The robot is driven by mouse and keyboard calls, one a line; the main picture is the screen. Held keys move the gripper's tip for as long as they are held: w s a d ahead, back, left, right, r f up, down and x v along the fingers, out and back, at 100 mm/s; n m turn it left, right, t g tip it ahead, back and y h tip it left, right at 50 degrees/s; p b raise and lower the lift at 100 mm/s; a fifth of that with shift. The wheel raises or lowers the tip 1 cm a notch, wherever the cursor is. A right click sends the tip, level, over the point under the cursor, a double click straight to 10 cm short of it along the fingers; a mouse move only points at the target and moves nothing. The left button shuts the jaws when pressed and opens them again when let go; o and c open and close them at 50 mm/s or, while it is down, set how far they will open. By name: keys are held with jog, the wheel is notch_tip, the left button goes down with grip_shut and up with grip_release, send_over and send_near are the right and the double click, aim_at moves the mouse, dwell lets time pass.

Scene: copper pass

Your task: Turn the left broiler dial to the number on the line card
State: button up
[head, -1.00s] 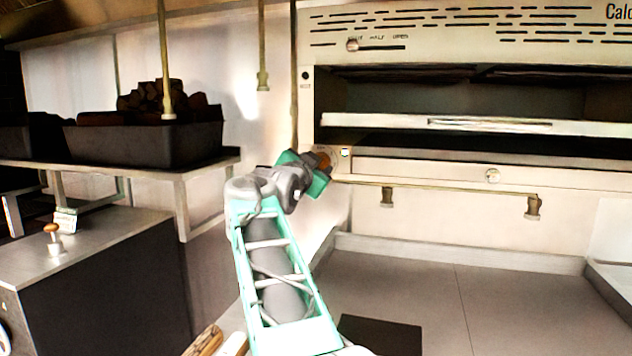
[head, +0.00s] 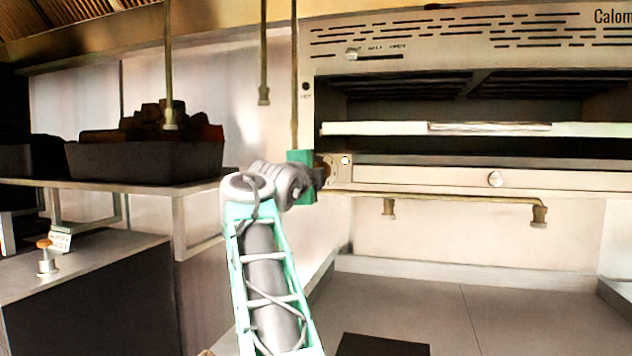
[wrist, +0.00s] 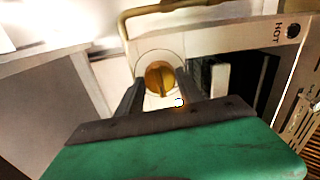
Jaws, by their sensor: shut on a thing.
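The left broiler dial (head: 328,166) is at the left end of the broiler's lower front panel, mostly hidden by my gripper (head: 319,173) in the head view. In the wrist view the dial (wrist: 160,77) is a round orange-brown knob with a dark line across its face, on a pale round plate. My gripper's two dark fingers (wrist: 160,88) stand on either side of it, shut on it. The number it points to cannot be read. A small white card (head: 60,239) stands on the left counter; its writing is too small to read.
A pale second knob (head: 495,179) sits to the right on the broiler panel. A brass pipe rail (head: 450,198) runs below the panel. A dark bin (head: 145,162) of brown chunks sits on the left shelf. A wooden-topped knob (head: 45,256) stands by the card.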

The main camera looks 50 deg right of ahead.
jog(key=shift+m+b, duration=0.5)
jog(key=shift+m, duration=0.7)
jog(key=o, duration=1.4)
jog(key=b+v, duration=0.1)
jog(key=v, duration=0.6)
jog(key=shift+s+a, duration=0.25)
jog(key=shift+a, duration=0.1)
